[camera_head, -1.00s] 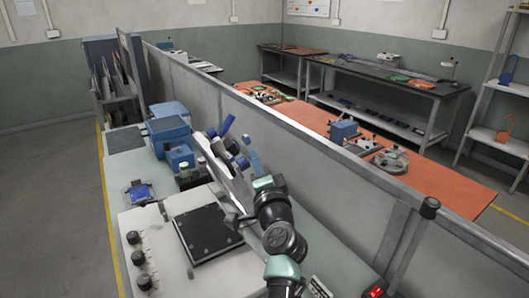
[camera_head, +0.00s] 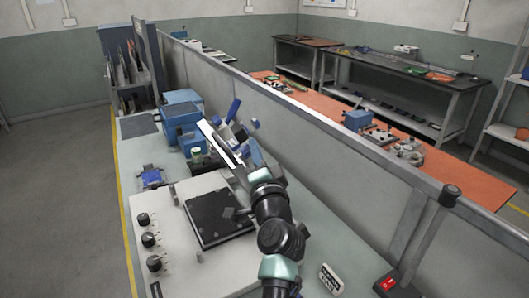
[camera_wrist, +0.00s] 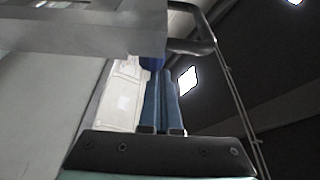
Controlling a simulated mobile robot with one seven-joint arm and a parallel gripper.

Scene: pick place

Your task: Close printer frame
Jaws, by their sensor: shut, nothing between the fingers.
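The printer (camera_head: 180,222) is a light grey unit on the bench, with a black square plate (camera_head: 218,216) on its top. Its frame (camera_head: 216,142) stands raised and tilted behind the plate, a pale panel with blue knobs (camera_head: 233,109) beside it. My gripper (camera_head: 254,152), with blue fingers, is at the right side of the raised frame. In the wrist view, my gripper (camera_wrist: 162,74) has its two blue fingers together and empty. A grey bar (camera_wrist: 85,33) crosses in front of them there. I cannot tell whether the fingers touch the frame.
Black knobs (camera_head: 149,239) line the printer's left side. Blue boxes (camera_head: 182,118) and a small blue fixture (camera_head: 151,177) stand behind it. A grey partition (camera_head: 330,150) runs along the bench's right side. A red switch box (camera_head: 388,286) is at the front right.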

